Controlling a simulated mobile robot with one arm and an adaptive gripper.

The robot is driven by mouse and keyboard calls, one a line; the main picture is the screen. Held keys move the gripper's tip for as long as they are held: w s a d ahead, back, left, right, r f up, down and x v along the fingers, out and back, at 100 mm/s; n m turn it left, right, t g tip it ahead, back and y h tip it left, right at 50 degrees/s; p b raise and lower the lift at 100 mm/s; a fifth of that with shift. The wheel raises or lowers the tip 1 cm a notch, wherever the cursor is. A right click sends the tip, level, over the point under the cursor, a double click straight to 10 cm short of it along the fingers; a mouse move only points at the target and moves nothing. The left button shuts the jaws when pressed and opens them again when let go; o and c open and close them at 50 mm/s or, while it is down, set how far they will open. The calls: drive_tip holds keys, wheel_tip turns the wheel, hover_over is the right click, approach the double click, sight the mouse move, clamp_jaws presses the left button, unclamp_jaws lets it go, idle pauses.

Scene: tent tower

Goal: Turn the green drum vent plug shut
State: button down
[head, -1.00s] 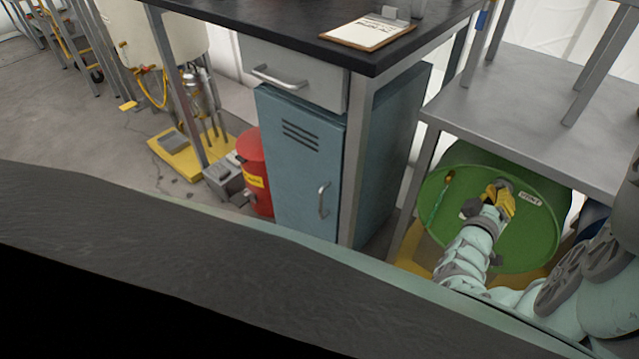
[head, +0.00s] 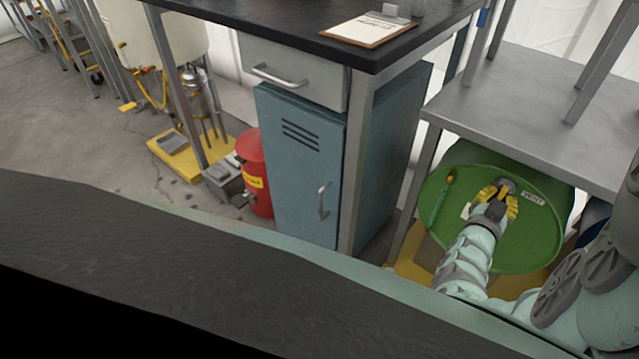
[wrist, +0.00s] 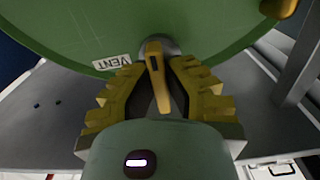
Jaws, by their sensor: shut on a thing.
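The green drum (head: 540,238) lies on its side under a grey metal shelf, its round end facing out. The vent plug (head: 507,184) sits near the top of that end, left of a white VENT label (head: 533,199). In the wrist view, the plug (wrist: 155,62) shows a yellow handle with a dark slot, pointing toward my palm and slightly tilted. My gripper (head: 497,193) has yellow ribbed fingers, one on each side of the handle. It is shut on the plug; the exact contact (wrist: 157,75) is partly hidden by the fingers.
The shelf (head: 505,95) is close above the drum, with its grey leg (head: 412,195) to the left. A brass fitting (head: 450,178) sits at the drum end's upper left. A blue cabinet (head: 300,165) and a red can (head: 254,175) stand further left.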

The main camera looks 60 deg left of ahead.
drive_tip(key=m, duration=0.2)
drive_tip(key=m+b, duration=0.1)
drive_tip(key=m, duration=0.1)
drive_tip(key=shift+f+m, duration=0.2)
drive_tip(key=shift+m, duration=0.1)
drive_tip(key=m+b, duration=0.3)
drive_tip(key=m, duration=0.1)
drive_tip(key=shift+a+f+m, duration=0.1)
drive_tip(key=shift+f+m, duration=0.05)
drive_tip(key=shift+m, duration=0.15)
drive_tip(key=m+b, duration=0.4)
drive_tip(key=m, duration=0.1)
drive_tip(key=shift+b, duration=0.4)
drive_tip(key=shift+m+b, duration=1.3)
drive_tip(key=shift+m, duration=0.2)
drive_tip(key=shift+r, duration=0.2)
drive_tip(key=c, duration=1)
unclamp_jaws()
drive_tip(key=shift+r, duration=0.1)
